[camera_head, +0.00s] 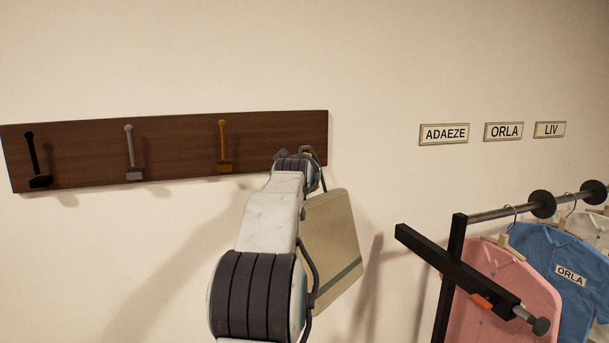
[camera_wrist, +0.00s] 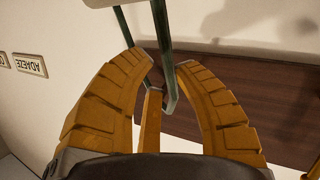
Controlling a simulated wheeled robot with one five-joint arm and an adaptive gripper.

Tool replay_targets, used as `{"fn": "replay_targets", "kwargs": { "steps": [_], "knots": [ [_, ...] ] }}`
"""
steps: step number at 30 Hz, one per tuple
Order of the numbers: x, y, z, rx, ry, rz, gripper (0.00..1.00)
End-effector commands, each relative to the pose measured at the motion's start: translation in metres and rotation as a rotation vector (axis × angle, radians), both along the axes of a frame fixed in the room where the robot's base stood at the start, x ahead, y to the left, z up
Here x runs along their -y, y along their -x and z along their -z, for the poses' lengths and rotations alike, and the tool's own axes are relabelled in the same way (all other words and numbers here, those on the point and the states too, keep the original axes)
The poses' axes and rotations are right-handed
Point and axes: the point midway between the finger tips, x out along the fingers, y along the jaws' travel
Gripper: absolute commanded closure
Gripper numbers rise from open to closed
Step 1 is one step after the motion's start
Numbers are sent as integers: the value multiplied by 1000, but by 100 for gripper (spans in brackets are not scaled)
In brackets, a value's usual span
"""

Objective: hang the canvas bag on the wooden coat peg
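The canvas bag (camera_head: 333,240), beige with a dark green band, hangs tilted in the air below my gripper (camera_head: 310,154). In the wrist view, my gripper (camera_wrist: 162,64) has its orange fingers around the bag's green strap (camera_wrist: 163,45), with a visible gap between the fingertips. A beige edge of the bag (camera_wrist: 105,3) shows at the top there. The wooden coat peg (camera_head: 222,145), orange-brown, is on the dark board, left of my gripper and apart from it. My arm partly hides the bag and gripper in the head view.
The dark wooden board (camera_head: 80,153) also carries a black peg (camera_head: 33,160) and a grey peg (camera_head: 131,153). A clothes rack (camera_head: 455,270) with pink and blue shirts stands at right. Name plates (camera_head: 444,133) are on the wall. Wall space above the board is clear.

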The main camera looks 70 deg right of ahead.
Motion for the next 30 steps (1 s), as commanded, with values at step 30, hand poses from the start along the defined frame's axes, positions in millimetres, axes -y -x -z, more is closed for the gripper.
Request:
{"fn": "replay_targets", "kwargs": {
  "steps": [30],
  "knots": [
    [-52, 13, -12, 0, -2, 1, 60]
  ]
}}
